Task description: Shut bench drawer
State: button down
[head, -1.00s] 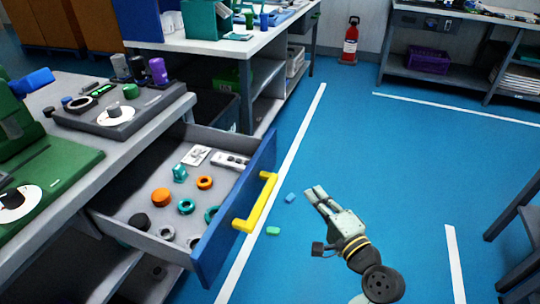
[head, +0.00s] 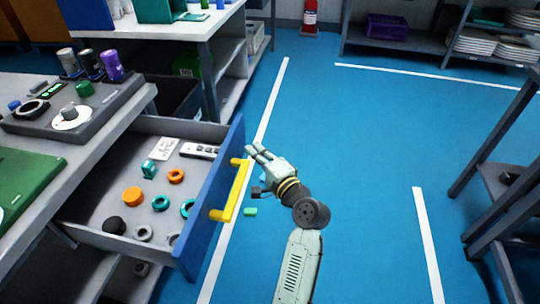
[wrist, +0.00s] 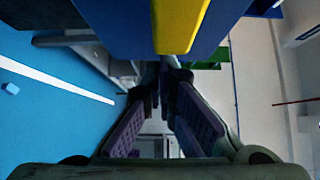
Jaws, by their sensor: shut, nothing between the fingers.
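The bench drawer (head: 100,205) is pulled well out of the grey bench (head: 95,120). Its blue front (head: 190,246) carries a yellow handle (head: 236,192). My gripper (head: 256,149) is shut and empty, just right of the drawer front near the handle's far end. Whether it touches the handle cannot be told. In the wrist view the yellow handle (wrist: 180,25) and blue front (wrist: 115,20) fill the top, close above my shut fingers (wrist: 165,75).
The drawer holds orange rings (head: 132,197), teal pieces, black and grey parts. A small green block (head: 250,212) lies on the blue floor by the handle. A dark frame (head: 500,170) stands at right.

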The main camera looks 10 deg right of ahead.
jog(key=shift+w+a, duration=0.25)
jog(key=shift+a, duration=0.4)
